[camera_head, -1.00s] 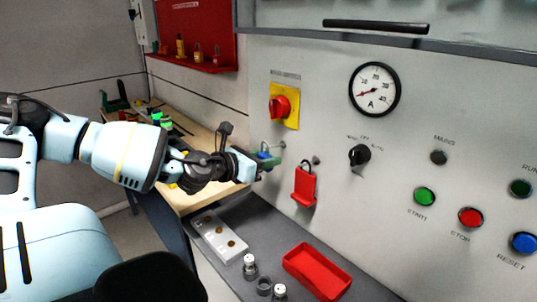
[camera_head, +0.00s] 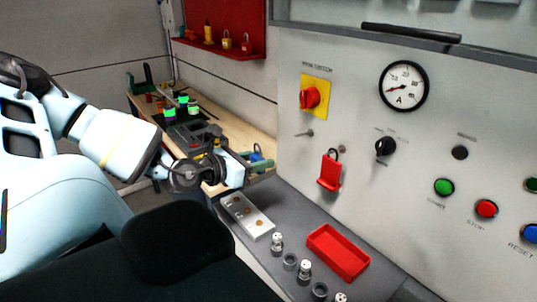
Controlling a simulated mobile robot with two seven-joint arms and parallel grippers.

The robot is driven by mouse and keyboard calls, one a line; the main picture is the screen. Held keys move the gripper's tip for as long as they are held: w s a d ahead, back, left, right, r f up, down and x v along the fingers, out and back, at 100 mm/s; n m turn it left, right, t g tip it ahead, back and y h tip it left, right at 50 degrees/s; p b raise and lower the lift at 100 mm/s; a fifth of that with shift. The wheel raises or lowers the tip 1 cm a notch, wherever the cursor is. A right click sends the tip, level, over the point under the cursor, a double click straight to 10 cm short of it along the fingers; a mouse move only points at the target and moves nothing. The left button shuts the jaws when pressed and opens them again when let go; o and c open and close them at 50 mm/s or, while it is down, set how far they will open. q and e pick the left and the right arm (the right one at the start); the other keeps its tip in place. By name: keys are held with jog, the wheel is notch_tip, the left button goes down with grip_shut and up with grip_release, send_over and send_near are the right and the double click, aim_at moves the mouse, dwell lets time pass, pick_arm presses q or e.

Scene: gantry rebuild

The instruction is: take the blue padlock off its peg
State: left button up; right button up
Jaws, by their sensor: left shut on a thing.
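The blue padlock (camera_head: 257,154) is at the tip of my left gripper (camera_head: 258,163), which is shut on it. The fingers hide part of the padlock. It is held in the air to the left of the panel, clear of the bare peg (camera_head: 304,134) below the red and yellow rotary switch. My right gripper is not in view.
Below are a grey ledge with a red tray (camera_head: 338,253), a light block (camera_head: 247,216) and several small cylinders. A wooden bench (camera_head: 222,124) with tools stands behind my arm.

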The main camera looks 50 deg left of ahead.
pick_arm(q)
jog(key=shift+f+v, duration=0.15)
jog(key=shift+v, duration=0.7)
jog(key=shift+f+v, duration=0.15)
jog(key=shift+v, duration=0.75)
